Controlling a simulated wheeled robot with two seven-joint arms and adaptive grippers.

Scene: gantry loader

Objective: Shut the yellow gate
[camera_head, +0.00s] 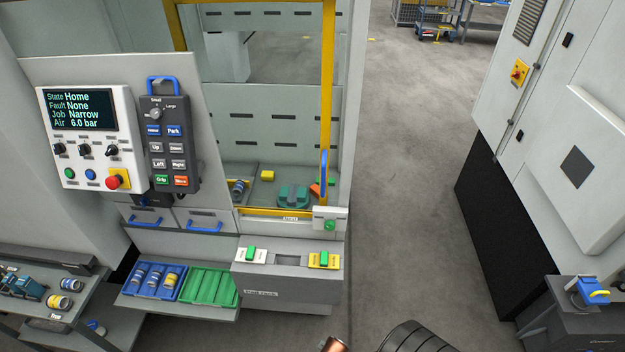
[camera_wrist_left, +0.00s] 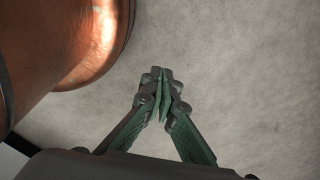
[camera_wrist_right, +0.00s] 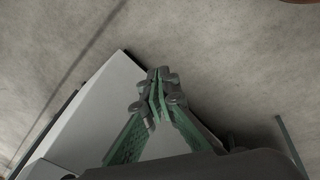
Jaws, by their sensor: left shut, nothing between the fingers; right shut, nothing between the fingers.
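The yellow gate (camera_head: 327,75) shows in the head view as a yellow frame across the machine opening. Its upright with a blue handle (camera_head: 323,172) is at the right side of the opening, and its bottom bar (camera_head: 272,211) runs above the grey front ledge. I cannot tell whether it is fully closed. The control panel hides part of its left side. My left gripper (camera_wrist_left: 158,80) is shut and empty over bare floor in the left wrist view. My right gripper (camera_wrist_right: 158,83) is shut and empty in the right wrist view. Neither gripper shows in the head view.
A control panel (camera_head: 92,138) and a grey button pendant (camera_head: 168,145) are left of the opening. Blue (camera_head: 140,290) and green (camera_head: 210,286) trays sit below. A grey cabinet (camera_head: 560,130) stands at right. The floor (camera_head: 415,150) between is clear.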

